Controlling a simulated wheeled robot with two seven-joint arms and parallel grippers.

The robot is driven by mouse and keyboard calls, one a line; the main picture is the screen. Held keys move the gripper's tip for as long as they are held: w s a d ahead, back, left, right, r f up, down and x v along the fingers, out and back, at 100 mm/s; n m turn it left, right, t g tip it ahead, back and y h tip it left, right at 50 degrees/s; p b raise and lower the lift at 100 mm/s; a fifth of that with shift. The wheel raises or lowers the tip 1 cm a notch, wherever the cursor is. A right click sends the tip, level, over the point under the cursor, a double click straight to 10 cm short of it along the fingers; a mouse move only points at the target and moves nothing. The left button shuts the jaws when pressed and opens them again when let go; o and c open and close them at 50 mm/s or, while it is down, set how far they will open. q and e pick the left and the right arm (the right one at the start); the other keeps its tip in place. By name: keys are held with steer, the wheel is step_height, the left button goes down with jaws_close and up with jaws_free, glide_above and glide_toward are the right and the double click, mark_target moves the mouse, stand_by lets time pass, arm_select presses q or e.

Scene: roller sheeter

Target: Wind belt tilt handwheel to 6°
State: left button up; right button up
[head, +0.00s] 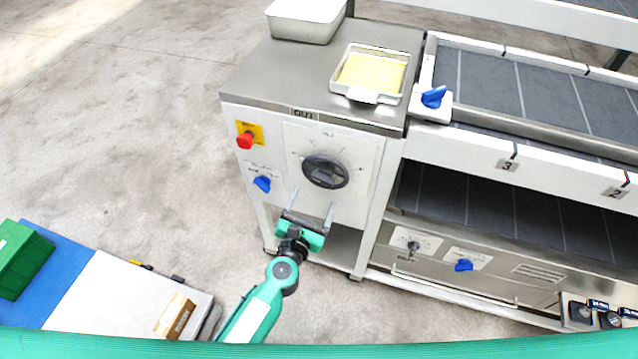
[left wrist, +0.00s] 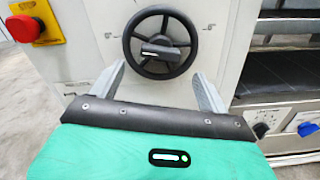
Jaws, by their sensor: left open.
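My left gripper (head: 312,212) is open and empty, just below and in front of the handwheel. Its two fingers point toward the wheel in the left wrist view (left wrist: 160,82), one to each side below the rim, apart from it. My right gripper is not in view.
A red emergency button (head: 244,141) and a blue knob (head: 262,184) sit left of the dial. A tray with a yellow sheet (head: 339,86) and a steel pan (head: 305,28) stand on top. The conveyor (head: 530,85) extends right.

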mark_target(321, 182)
arm_select(q)
steer(key=x, duration=0.4)
steer(key=shift+w+d, duration=0.1)
steer(key=shift+w, duration=0.05)
steer(key=shift+x, duration=0.9)
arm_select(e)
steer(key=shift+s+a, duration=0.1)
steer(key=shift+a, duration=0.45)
